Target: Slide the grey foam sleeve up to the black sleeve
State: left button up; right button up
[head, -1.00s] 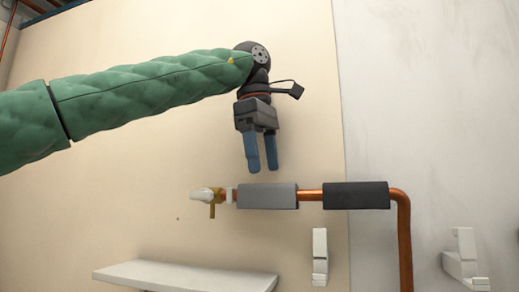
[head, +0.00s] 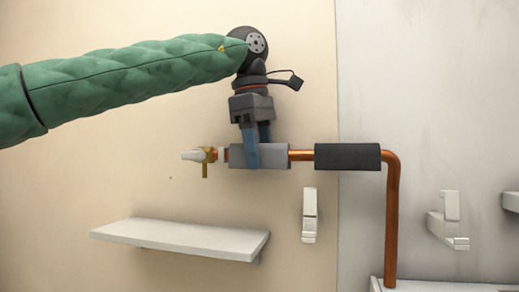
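The grey foam sleeve (head: 277,156) sits around the left part of a horizontal copper pipe (head: 301,155). The black sleeve (head: 347,157) is around the same pipe further right, near the bend. A short length of bare copper shows between the two sleeves. My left gripper (head: 257,154) points down from above and straddles the grey sleeve, one blue finger in front and the other passing behind it. The rear fingertip is hidden, and I cannot tell whether the fingers press on the foam. My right gripper is not in view.
A brass valve (head: 208,160) with a white end is at the pipe's left end. The pipe bends down at the right. A white shelf (head: 180,238) and white brackets (head: 310,214) (head: 450,222) are on the wall below. The wall above the black sleeve is clear.

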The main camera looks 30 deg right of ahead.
aim_at(285, 149)
pick_arm(q)
jog(key=c, duration=0.7)
jog(key=shift+o, duration=0.2)
jog(key=shift+s+d, duration=0.1)
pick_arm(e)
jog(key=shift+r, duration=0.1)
pick_arm(q)
jog(key=shift+s+d+p, duration=0.4)
jog(key=shift+p, duration=0.1)
jog(key=shift+s+d+g+y+p, duration=0.3)
jog(key=shift+s+d, duration=0.15)
jog(key=shift+s+d+r+p, duration=0.1)
jog(key=shift+s+d+p, duration=0.15)
jog(key=shift+s+p, duration=0.05)
jog(key=shift+s+d, duration=0.25)
jog(key=shift+s, duration=0.05)
jog(key=shift+s+d+n+p, duration=0.2)
jog(key=shift+n+p, duration=0.1)
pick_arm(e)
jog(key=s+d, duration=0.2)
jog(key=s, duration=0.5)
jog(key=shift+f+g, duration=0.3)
